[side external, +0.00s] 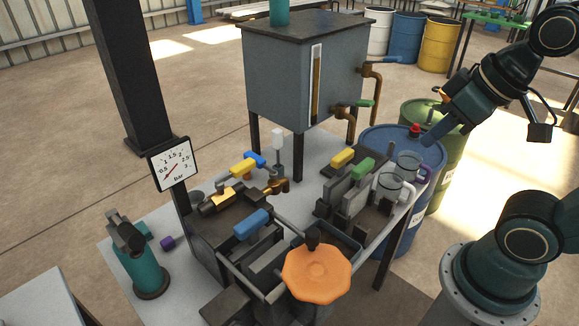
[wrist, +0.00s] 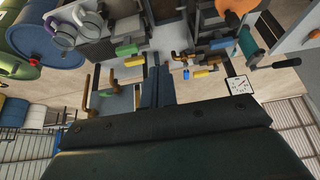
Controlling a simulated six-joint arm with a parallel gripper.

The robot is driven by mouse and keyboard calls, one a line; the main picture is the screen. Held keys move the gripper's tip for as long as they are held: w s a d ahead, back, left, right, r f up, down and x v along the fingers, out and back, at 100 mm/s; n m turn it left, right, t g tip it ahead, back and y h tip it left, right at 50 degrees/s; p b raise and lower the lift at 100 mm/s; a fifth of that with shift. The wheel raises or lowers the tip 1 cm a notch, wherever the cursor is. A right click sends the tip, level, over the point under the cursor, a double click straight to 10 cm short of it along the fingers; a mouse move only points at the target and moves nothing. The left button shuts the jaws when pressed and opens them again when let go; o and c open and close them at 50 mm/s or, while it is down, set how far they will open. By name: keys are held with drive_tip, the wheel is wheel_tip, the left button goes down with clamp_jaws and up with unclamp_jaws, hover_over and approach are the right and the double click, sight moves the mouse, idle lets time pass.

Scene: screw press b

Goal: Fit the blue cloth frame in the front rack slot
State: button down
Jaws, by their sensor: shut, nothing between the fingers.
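The blue-handled cloth frame (side external: 252,224) sits in the dark press trough left of the orange handwheel; its blue handle also shows in the wrist view (wrist: 222,43). The dark rack (side external: 329,208) stands right of the press and holds a yellow-handled frame (side external: 343,158) and a green-handled frame (side external: 363,169). My gripper (side external: 431,138) is shut and empty, raised at the right, beyond the rack and well away from the blue frame.
Two clear mugs (side external: 390,188) stand at the rack's right end. The orange handwheel (side external: 318,273) stands at the press front. Blue (side external: 385,142) and green (side external: 449,126) drums stand behind the rack. A gauge (side external: 173,164) is at left.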

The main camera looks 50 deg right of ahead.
drive_tip(key=c, duration=2.2)
unclamp_jaws()
drive_tip(key=c, duration=1.4)
unclamp_jaws()
drive_tip(key=shift+w, duration=0.1)
drive_tip(key=shift+c, duration=0.2)
drive_tip(key=o, duration=0.3)
drive_tip(key=shift+w+a+r, duration=0.1)
drive_tip(key=shift+w+a, duration=0.05)
drive_tip(key=shift+w, duration=0.05)
drive_tip(key=shift+o, duration=0.2)
drive_tip(key=m+g+y, duration=0.5)
drive_tip(key=m+g, duration=0.1)
drive_tip(key=m, duration=1.2)
hover_over(252, 219)
drive_tip(key=d, duration=0.5)
wheel_tip(252, 219, down, 10)
drive_tip(key=shift+h, duration=0.3)
drive_tip(key=shift+w+x, duration=0.1)
drive_tip(key=shift+x, duration=3.35)
drive_tip(key=shift+w+x, duration=0.15)
drive_tip(key=shift+x, duration=3.25)
